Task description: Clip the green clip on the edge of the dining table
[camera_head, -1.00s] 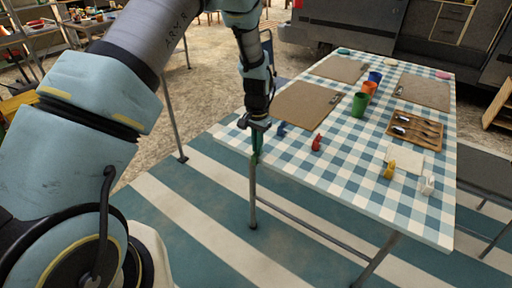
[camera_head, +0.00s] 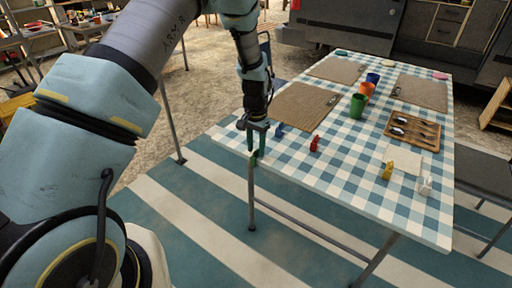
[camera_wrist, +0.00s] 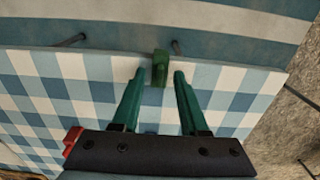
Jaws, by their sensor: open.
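The green clip (camera_wrist: 160,68) sits on the edge of the dining table (camera_wrist: 215,78) in the wrist view, partly over the rim. In the head view the clip (camera_head: 254,157) is a small green shape at the table's near left corner, mostly hidden by the fingers. The table (camera_head: 330,160) has a blue and white checked top. My gripper (camera_wrist: 158,78) is open, with one green finger on each side of the clip and a visible gap to each. In the head view my gripper (camera_head: 256,152) is at that same corner.
A blue clip (camera_head: 279,130), red clip (camera_head: 315,144), yellow clip (camera_head: 387,170) and white clip (camera_head: 425,186) stand on the table. Farther back are a green cup (camera_head: 357,106), a cutlery tray (camera_head: 413,129) and brown mats. Striped floor lies open in front.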

